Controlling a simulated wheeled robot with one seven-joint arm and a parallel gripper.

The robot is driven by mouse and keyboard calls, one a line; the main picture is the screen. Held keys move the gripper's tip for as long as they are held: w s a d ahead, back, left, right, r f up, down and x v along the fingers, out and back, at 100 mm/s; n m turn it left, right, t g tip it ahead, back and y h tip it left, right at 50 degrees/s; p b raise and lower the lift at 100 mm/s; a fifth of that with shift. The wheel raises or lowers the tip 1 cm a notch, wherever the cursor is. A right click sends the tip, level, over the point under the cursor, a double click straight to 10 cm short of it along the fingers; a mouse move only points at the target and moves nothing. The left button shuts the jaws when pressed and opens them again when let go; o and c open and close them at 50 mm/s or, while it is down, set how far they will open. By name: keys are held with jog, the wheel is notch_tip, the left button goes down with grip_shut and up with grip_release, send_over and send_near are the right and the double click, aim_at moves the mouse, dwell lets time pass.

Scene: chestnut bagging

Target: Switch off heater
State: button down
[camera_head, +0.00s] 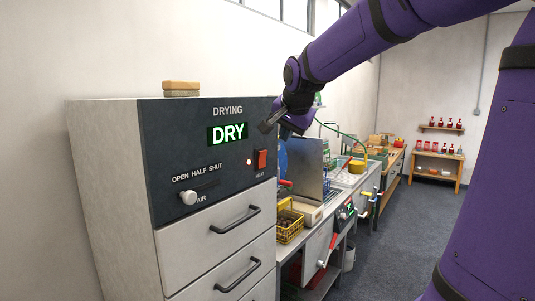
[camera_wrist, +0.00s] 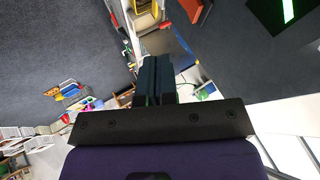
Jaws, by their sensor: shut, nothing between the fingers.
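The drying cabinet's dark control panel (camera_head: 165,150) stands at the left in the head view. The green display (camera_head: 228,134) reads DRY. My gripper (camera_head: 265,127) is shut and empty, in front of the panel's right edge, above the switch. I cannot tell whether it touches the panel. In the wrist view the shut fingers (camera_wrist: 157,82) show at the middle; the switch is not seen there.
An air slider with a white knob (camera_head: 188,198) sits lower left on the panel. Drawers with black handles (camera_head: 236,220) lie below. A yellow basket (camera_head: 290,227) stands on the bench to the right. Wooden blocks (camera_head: 181,88) lie on the cabinet. Open floor (camera_head: 405,215) is at the right.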

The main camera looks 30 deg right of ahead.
aim_at(264, 152)
jog(key=shift+f, duration=0.1)
jog(key=shift+w+d+f, duration=0.1)
jog(key=shift+w+f, duration=1.1)
jog(key=shift+w, duration=0.4)
jog(key=shift+w+d+f, duration=0.1)
jog(key=shift+w+f, duration=1.05)
jog(key=shift+w, duration=0.45)
jog(key=shift+w+d+f, duration=0.1)
jog(key=shift+w+f, duration=1.1)
jog(key=shift+w, duration=0.4)
jog(key=shift+w, duration=0.1)
jog(key=shift+w+a+r, duration=0.15)
jog(key=shift+w, duration=0.15)
jog(key=shift+r, duration=0.75)
